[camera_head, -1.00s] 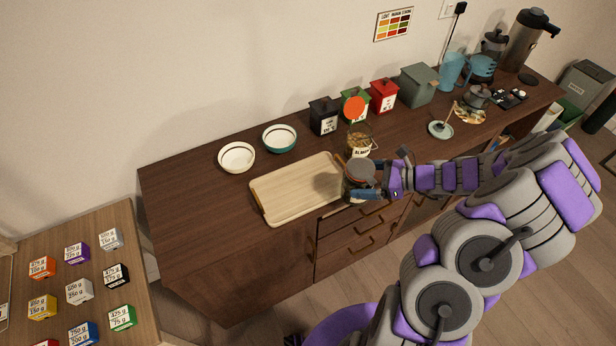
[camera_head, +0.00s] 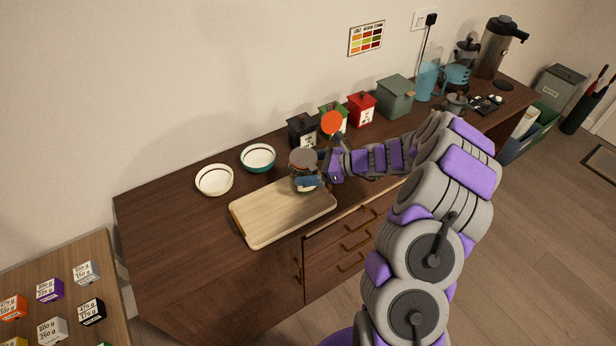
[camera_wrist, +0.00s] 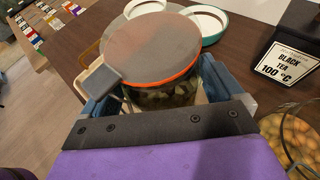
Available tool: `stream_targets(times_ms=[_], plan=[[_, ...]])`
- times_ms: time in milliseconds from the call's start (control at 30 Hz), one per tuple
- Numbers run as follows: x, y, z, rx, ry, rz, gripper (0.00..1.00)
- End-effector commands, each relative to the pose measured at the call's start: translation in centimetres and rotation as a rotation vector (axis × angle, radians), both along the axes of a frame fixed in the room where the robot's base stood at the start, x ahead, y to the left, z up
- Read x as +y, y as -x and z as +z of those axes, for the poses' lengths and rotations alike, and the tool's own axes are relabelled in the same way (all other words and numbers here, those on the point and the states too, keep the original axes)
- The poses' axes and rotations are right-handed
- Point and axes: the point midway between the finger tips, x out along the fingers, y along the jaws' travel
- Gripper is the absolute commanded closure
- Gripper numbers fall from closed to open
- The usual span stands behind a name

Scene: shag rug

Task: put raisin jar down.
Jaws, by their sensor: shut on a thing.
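The raisin jar (camera_head: 303,160) is a glass jar with a round grey lid. The wrist view shows its lid (camera_wrist: 152,45) with an orange seal and dark greenish contents below. No label on it is readable. My gripper (camera_head: 312,182) is shut on the jar's glass body, with a blue finger on each side in the wrist view (camera_wrist: 158,88). The jar looks upright, over the back right part of the pale wooden tray (camera_head: 270,222). I cannot tell whether its base touches the tray.
A cream bowl (camera_head: 214,180) and a teal-rimmed bowl (camera_head: 258,157) stand behind the tray. A black tea tin (camera_head: 302,132), green tin (camera_head: 334,112) and red tin (camera_head: 361,110) line the back. A clasped jar (camera_wrist: 288,140) is close on the right. The tray's left and front are bare.

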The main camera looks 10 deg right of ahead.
Motion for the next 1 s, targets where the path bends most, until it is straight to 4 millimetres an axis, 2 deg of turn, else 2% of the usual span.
stream_targets(times_ms=[133, 233, 633, 667, 733, 1000], plan=[[0.5, -0.1, -2.4, 0.003, 0.0, 0.002, 0.72], [0.7, -0.1, -3.4, 0.002, 0.001, 0.002, 0.72], [0.2, -0.1, -3.7, -0.001, -0.002, 0.002, 0.72], [0.2, -0.1, -3.8, -0.001, -0.001, 0.002, 0.05], [0.2, -0.1, -3.7, 0.0, 0.0, 0.002, 0.0], [0.5, -0.1, -3.6, 0.0, 0.004, 0.003, 0.0]])
